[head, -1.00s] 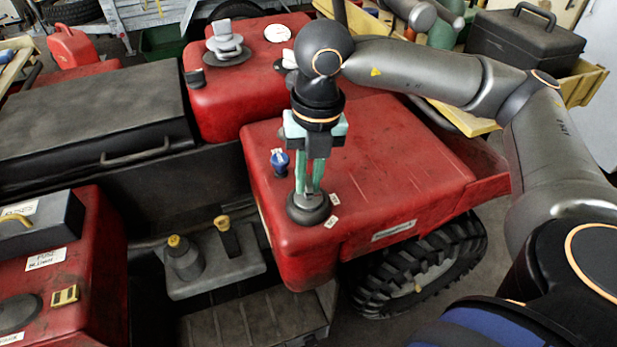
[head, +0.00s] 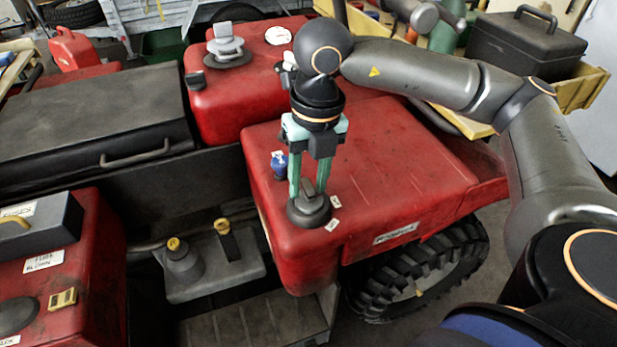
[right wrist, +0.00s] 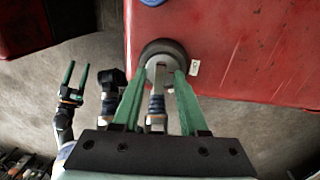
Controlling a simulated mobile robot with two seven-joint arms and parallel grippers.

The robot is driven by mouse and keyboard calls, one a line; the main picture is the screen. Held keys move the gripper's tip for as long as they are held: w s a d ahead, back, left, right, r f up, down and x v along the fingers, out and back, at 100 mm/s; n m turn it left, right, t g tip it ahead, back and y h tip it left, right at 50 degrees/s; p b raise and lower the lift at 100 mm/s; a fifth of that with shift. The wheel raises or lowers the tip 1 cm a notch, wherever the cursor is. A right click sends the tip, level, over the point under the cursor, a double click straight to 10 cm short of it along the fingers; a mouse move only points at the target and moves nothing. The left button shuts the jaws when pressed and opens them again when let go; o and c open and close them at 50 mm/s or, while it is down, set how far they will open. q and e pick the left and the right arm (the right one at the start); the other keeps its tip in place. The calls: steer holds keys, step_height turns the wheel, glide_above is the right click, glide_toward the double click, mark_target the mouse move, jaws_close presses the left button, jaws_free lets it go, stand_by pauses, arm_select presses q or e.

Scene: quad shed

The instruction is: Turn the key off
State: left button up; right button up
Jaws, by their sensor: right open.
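The key switch is a dark round base (head: 309,212) on the red fender, with a dark upright key (head: 308,188) on top. The base also shows in the right wrist view (right wrist: 164,52), with a pale grey key (right wrist: 159,74). My right gripper (head: 309,195) points down over it, its green fingers spread on either side of the key. In the right wrist view (right wrist: 158,78) gaps show between the fingers and the key. My left gripper (right wrist: 75,75) shows far off at the left of the right wrist view, its green fingers apart and empty.
A grey panel with yellow-topped controls (head: 205,262) is to the left. A black tyre (head: 425,270) sits below the fender (head: 400,170), whose top is mostly clear.

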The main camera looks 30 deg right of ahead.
step_height(320, 180, up, 8)
steer(key=p, duration=0.6)
stand_by(0.4)
steer(key=shift+s, duration=0.15)
